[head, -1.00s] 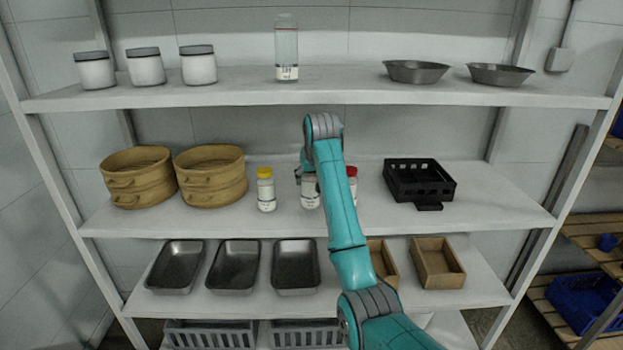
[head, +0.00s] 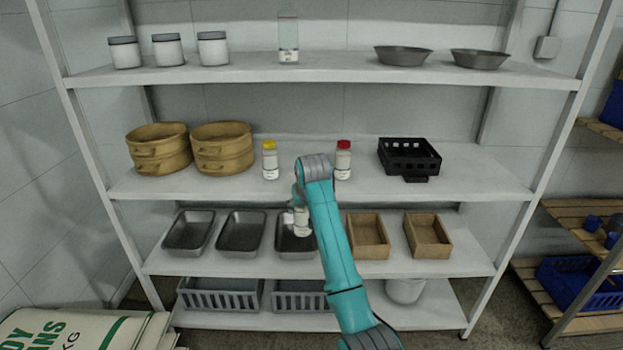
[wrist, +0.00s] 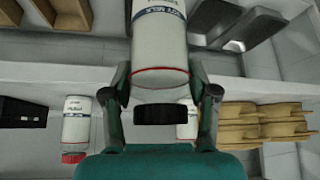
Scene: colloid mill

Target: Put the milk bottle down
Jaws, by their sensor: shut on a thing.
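The milk bottle (wrist: 160,45) is white with a dark cap and a printed label. My gripper (wrist: 160,82) is shut on it, with one finger on each side. In the head view the bottle (head: 301,226) shows below my gripper (head: 299,207), apparently clear of any surface. There it overlaps the right dark metal tray in the picture; its exact depth is hard to tell. The wrist view looks upside down, and my gripper hides part of the bottle in the head view.
On the middle shelf (head: 460,185) stand a yellow-capped bottle (head: 270,163), a red-capped bottle (head: 343,162), bamboo steamers (head: 222,150) and a black crate (head: 410,157). The lower shelf holds metal trays (head: 241,233) and wooden boxes (head: 428,236). Bare shelf shows between the two capped bottles.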

